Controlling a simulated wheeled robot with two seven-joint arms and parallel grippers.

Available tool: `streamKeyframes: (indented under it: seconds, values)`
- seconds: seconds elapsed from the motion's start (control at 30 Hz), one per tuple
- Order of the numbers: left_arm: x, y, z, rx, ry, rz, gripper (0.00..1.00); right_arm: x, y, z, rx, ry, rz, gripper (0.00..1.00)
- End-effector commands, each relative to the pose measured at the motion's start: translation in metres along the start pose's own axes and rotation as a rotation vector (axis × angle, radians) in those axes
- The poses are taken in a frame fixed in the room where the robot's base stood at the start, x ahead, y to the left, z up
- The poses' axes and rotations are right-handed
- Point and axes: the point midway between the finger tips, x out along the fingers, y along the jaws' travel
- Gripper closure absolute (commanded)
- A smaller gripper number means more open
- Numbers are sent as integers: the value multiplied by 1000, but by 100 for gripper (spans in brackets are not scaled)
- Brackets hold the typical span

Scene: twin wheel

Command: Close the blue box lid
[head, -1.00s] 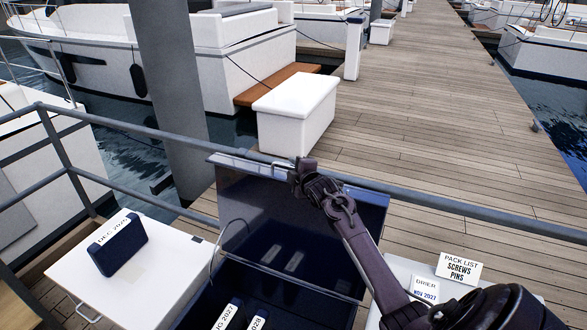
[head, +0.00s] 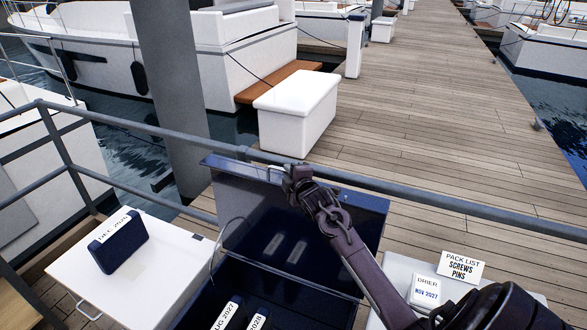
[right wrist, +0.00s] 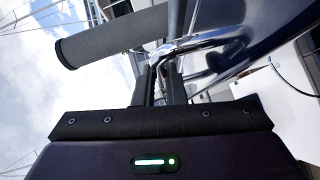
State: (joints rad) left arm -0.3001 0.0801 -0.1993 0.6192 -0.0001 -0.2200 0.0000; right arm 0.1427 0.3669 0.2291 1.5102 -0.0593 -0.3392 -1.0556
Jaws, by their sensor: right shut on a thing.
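The blue box (head: 205,305) stands at the bottom middle of the head view, with its dark blue lid (head: 300,245) raised and open. A shiny metal handle (right wrist: 205,42) sits at the lid's top edge. My right gripper (head: 286,170) reaches across the front of the lid to this edge. In the right wrist view its fingers (right wrist: 165,72) are shut on the handle. My right forearm hides part of the lid and the box's right side. Inside the box are labelled items (head: 228,315), partly cut off by the frame. My left gripper is not in view.
A white surface (head: 165,285) at left holds a blue block labelled DEC (head: 118,245). A grey railing (head: 440,210) runs close behind the lid.

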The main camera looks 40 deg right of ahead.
Motion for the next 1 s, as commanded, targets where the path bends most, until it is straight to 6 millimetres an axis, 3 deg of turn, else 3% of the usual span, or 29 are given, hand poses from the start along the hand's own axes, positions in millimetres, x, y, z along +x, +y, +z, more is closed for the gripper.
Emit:
streamKeyframes:
  seconds: [0.6,0.8,1.0]
  values:
    - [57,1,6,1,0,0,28,-126,-108,-125,-282,2,276,100]
    - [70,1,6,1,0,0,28,-148,-134,-147,-345,0,341,100]
    - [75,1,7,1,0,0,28,-158,-147,-158,-375,0,371,100]
